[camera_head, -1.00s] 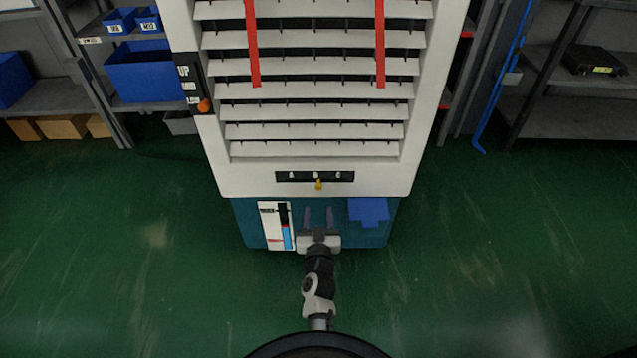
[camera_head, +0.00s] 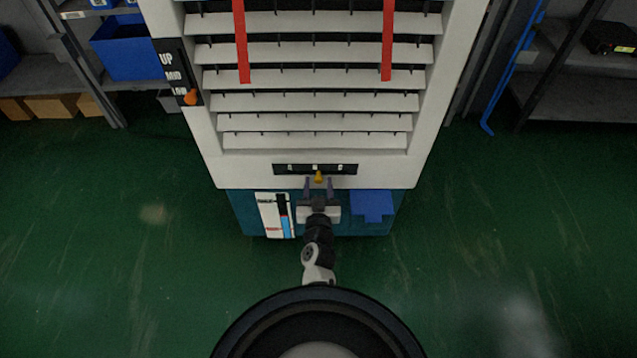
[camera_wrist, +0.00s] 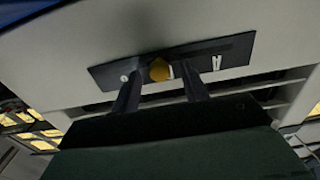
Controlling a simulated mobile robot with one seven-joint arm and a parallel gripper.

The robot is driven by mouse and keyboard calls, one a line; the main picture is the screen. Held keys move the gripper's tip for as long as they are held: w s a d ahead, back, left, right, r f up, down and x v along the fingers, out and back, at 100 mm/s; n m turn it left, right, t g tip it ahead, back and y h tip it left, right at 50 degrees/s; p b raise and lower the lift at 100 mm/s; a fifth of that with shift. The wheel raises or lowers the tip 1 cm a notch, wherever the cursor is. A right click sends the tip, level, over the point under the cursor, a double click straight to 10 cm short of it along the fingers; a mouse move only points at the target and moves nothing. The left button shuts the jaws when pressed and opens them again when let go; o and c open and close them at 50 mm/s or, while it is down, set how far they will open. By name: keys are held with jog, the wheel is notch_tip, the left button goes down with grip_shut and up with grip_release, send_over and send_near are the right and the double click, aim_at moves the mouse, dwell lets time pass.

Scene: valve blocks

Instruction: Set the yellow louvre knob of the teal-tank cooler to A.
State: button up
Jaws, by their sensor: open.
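The yellow louvre knob (camera_head: 318,177) sits on the dark slot plate (camera_head: 290,169) low on the cooler's white front, near the middle letter. In the wrist view the knob (camera_wrist: 160,70) shows just beyond and between my fingertips. My gripper (camera_head: 319,184) is open, its two fingers either side of the knob's line; I cannot tell whether they touch it. In the wrist view my gripper (camera_wrist: 160,80) partly covers the plate (camera_wrist: 225,52). The letters are too blurred to read now. The teal tank (camera_head: 245,210) is below the white front.
An orange-tipped lever (camera_head: 190,97) sits on a dark UP/MID strip at the cooler's left. A level gauge (camera_head: 277,215) and a blue block (camera_head: 372,205) are on the teal tank. Red strips (camera_head: 388,40) hang over the louvres. Green floor (camera_head: 110,220) is clear either side.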

grip_shut()
